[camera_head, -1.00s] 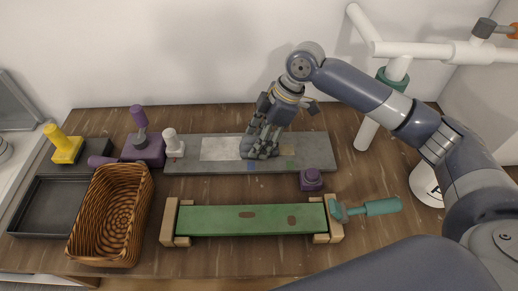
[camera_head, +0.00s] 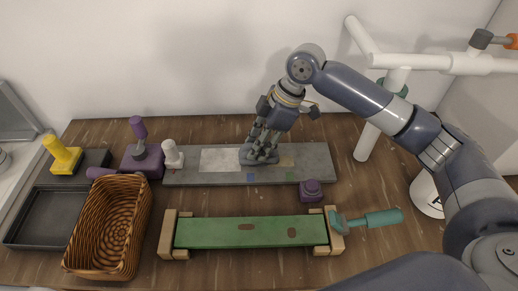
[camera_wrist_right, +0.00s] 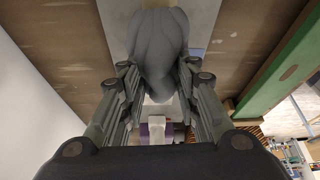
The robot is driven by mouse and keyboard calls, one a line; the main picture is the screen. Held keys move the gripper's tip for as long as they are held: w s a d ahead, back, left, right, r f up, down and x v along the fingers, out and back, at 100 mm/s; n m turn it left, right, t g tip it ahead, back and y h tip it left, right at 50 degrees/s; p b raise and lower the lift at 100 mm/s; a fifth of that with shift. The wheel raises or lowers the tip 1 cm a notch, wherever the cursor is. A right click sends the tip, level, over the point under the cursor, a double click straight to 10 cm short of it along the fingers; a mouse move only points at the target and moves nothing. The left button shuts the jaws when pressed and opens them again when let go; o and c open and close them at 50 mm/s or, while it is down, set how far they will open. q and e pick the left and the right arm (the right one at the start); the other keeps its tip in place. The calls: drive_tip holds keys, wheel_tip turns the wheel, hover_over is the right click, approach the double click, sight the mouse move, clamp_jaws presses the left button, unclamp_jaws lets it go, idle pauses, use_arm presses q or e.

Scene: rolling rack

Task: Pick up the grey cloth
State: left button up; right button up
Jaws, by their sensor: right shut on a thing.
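The grey cloth (camera_head: 260,157) is a small bunched lump at the grey board (camera_head: 215,177) near the back of the bench. My right gripper (camera_head: 264,146) points down over it, with its fingers shut on the cloth. In the right wrist view, the cloth (camera_wrist_right: 158,40) bulges out between and beyond the fingertips of my right gripper (camera_wrist_right: 158,75). I cannot tell whether the cloth is clear of the board. My left gripper is not in view.
A purple block (camera_head: 311,191) stands at the board's front right. In front are a green board (camera_head: 270,231) in wooden end blocks and a teal-handled tool (camera_head: 378,218). At left are a wicker basket (camera_head: 85,258), black tray (camera_head: 30,238) and white stamp-like piece (camera_head: 172,157).

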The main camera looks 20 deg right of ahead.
drive_tip(key=shift+r, duration=0.9)
drive_tip(key=s+r+b, duration=0.1)
drive_tip(key=s+b, duration=0.1)
drive_tip(key=s, duration=1.4)
drive_tip(key=shift+a+r, duration=0.15)
drive_tip(key=shift+a, duration=0.1)
